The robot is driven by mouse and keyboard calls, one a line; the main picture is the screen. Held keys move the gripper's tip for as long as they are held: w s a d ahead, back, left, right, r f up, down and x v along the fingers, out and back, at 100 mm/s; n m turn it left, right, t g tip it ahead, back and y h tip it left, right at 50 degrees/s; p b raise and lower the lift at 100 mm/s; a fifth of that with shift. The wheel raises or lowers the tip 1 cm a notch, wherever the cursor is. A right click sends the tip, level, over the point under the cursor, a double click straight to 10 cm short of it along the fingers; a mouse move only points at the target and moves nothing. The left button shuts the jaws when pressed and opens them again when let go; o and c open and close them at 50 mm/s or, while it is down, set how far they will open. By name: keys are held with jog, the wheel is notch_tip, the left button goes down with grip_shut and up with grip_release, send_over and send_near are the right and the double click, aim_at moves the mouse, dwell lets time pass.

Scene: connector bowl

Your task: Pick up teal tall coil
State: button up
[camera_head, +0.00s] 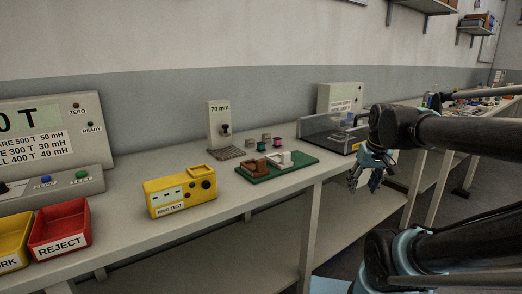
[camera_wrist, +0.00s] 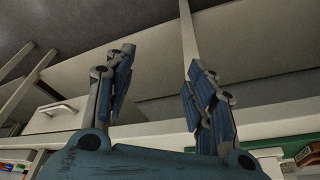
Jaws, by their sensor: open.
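Two small spools stand on the bench behind a green board. The left one (camera_head: 264,146) looks teal and the right one (camera_head: 277,144) reddish, but they are too small to judge their height or windings well. My gripper (camera_head: 367,180) is in front of the bench edge, to the right of the spools and well apart from them. In the wrist view my gripper (camera_wrist: 160,75) has its two blue fingers spread, with nothing between them. No coil is clear in that view.
The green board (camera_head: 290,173) carries brown and white blocks. A clear-sided box (camera_head: 330,137) stands right of the spools, near my arm. A 70 mm gauge (camera_head: 220,125), a yellow tester (camera_head: 180,192) and a red REJECT bin (camera_head: 60,230) are to the left.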

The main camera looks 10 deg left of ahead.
jog(key=w+a+r+n+t+y, duration=0.1)
jog(key=w+a+r+n+y, duration=0.15)
jog(key=w+a+r, duration=0.9)
jog(key=n+y, duration=0.2)
jog(key=n, duration=0.2)
send_near(262, 143)
jog(key=shift+h, duration=0.25)
jog(key=x, duration=0.9)
jog(key=shift+w+a, duration=0.15)
jog(key=shift+a, duration=0.15)
jog(key=shift+c, duration=0.2)
jog(key=c, duration=1.1)
